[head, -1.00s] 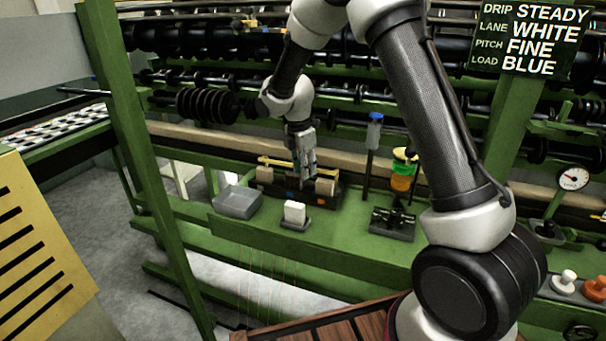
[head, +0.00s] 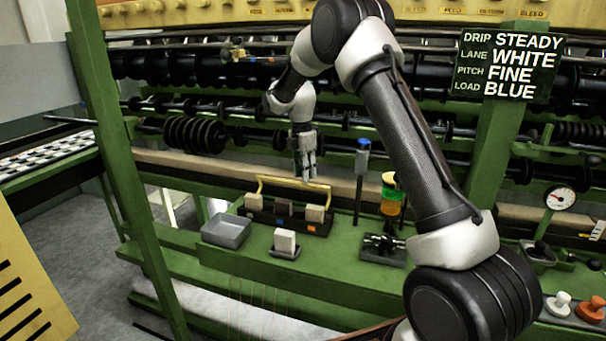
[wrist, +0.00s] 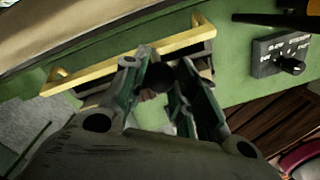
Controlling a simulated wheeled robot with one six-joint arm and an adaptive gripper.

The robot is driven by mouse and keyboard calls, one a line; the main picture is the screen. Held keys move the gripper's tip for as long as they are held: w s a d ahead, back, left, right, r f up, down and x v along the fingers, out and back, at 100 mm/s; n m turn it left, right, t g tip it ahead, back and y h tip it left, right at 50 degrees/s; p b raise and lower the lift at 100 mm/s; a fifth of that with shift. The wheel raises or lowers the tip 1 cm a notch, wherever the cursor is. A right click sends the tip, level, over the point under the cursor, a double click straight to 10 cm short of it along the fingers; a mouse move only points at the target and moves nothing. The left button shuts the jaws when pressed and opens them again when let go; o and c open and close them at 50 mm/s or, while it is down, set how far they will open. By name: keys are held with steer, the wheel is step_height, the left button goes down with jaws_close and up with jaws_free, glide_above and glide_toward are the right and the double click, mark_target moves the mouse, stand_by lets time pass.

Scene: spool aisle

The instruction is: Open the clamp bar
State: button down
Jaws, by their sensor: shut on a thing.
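The yellow clamp bar (head: 276,181) stands raised above a dark clamp block with pale end pieces (head: 254,202), joined to it by side arms. My gripper (head: 307,179) comes down from above and is shut on the bar, right of its middle. In the wrist view the bar (wrist: 88,77) runs slantwise at the fingertips of my gripper (wrist: 160,72). The fingers hide part of the bar there. Small blue and orange marks show on the block's front.
A grey tray (head: 226,231) and a white block on a dark base (head: 285,243) stand in front on the green bench. Dark rollers run behind.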

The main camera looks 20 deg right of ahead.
steer(key=shift+w+d, duration=0.25)
steer(key=shift+w, duration=0.1)
stand_by(0.3)
steer(key=c, duration=1.1)
jaws_free()
steer(key=shift+a, duration=0.1)
